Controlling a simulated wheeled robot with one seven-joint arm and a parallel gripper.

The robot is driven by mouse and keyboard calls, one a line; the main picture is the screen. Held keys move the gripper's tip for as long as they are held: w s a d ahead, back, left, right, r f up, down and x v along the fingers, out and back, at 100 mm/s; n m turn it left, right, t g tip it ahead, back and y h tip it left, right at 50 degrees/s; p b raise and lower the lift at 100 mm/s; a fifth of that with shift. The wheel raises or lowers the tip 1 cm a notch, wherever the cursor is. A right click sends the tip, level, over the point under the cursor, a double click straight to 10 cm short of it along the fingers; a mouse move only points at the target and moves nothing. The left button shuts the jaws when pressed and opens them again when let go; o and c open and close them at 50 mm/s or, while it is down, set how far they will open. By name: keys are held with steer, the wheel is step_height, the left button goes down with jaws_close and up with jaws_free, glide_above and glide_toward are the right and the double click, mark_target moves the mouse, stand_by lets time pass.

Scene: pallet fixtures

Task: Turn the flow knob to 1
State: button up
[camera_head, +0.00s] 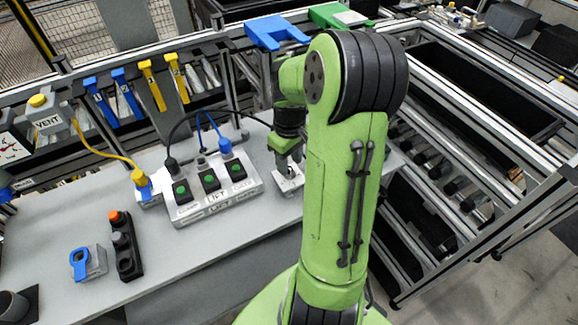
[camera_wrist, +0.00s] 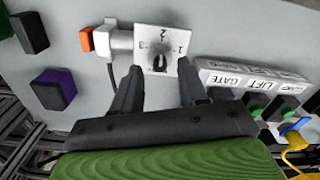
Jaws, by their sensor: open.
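The flow knob (camera_wrist: 160,63) is a small dark knob on a white plate (camera_wrist: 150,33) marked 3 at left, 2 at top and 1 at right in the wrist view. Which number it points to is too small to tell. The plate's box (camera_head: 290,183) shows partly under my gripper in the head view, on the grey table. My gripper (camera_wrist: 160,70) is open in the wrist view, one finger on each side of the knob. I cannot tell whether the fingers touch it. In the head view my gripper (camera_head: 287,163) points down over the box, hiding the knob.
Left of the knob box, a panel (camera_head: 215,203) with several dark switches and plugged cables stands close by; GATE and LIFT labels show in the wrist view. A grey fitting with an orange end (camera_wrist: 87,39) adjoins the plate.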

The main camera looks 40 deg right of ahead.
steer(key=shift+f, duration=0.9)
jaws_close()
